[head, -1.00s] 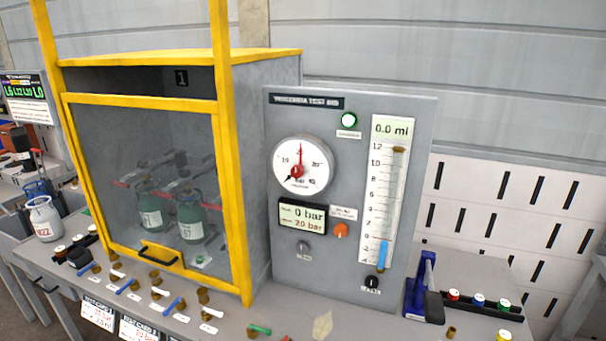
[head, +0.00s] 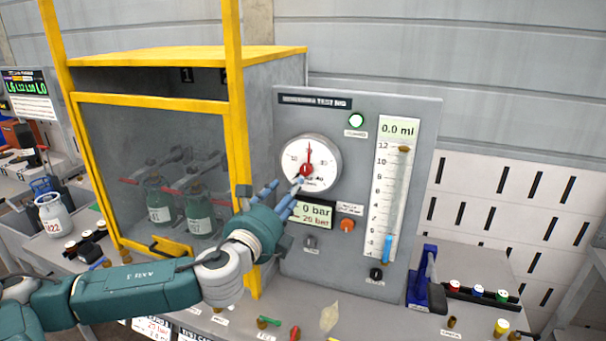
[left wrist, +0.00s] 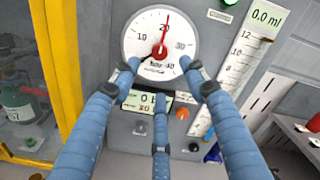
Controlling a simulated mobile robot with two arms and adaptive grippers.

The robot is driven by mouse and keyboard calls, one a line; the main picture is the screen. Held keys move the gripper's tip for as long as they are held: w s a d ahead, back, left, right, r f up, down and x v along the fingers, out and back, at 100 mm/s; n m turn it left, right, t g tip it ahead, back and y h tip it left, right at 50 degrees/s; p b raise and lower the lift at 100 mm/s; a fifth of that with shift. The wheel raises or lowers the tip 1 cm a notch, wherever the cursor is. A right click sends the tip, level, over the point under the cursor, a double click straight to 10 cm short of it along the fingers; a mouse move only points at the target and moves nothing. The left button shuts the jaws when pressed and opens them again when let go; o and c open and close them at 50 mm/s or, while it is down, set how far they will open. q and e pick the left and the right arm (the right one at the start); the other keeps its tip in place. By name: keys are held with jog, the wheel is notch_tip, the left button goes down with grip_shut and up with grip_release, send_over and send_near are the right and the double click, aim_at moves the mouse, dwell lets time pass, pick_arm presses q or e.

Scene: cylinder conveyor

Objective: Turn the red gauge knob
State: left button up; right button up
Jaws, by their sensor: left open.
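The red gauge knob (head: 305,170) sits at the centre of the round white dial (head: 324,151) on the grey test panel. It also shows in the left wrist view (left wrist: 160,51), where the red needle points near 20. My left gripper (head: 286,192) is open with its blue fingers just below and left of the dial in the head view. In the left wrist view the fingers (left wrist: 158,80) are spread, two beside the dial's lower edge and one lower over the display. No finger is seen closed on the knob. My right gripper is not in view.
A yellow-framed cabinet (head: 160,104) with green cylinders stands left of the panel. An orange knob (head: 347,225) and a pressure display (head: 313,214) lie below the dial. A scale column (head: 391,185) is at the right. Loose fittings lie on the bench.

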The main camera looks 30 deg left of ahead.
aim_at(305, 171)
pick_arm(q)
jog(key=p+x, duration=0.3)
jog(key=x, duration=0.6)
jog(key=shift+w+a+p, duration=0.15)
jog(key=shift+p, duration=0.2)
jog(key=shift+w+a+f, duration=0.1)
jog(key=shift+w, duration=0.45)
jog(key=shift+c, duration=0.5)
grip_shut()
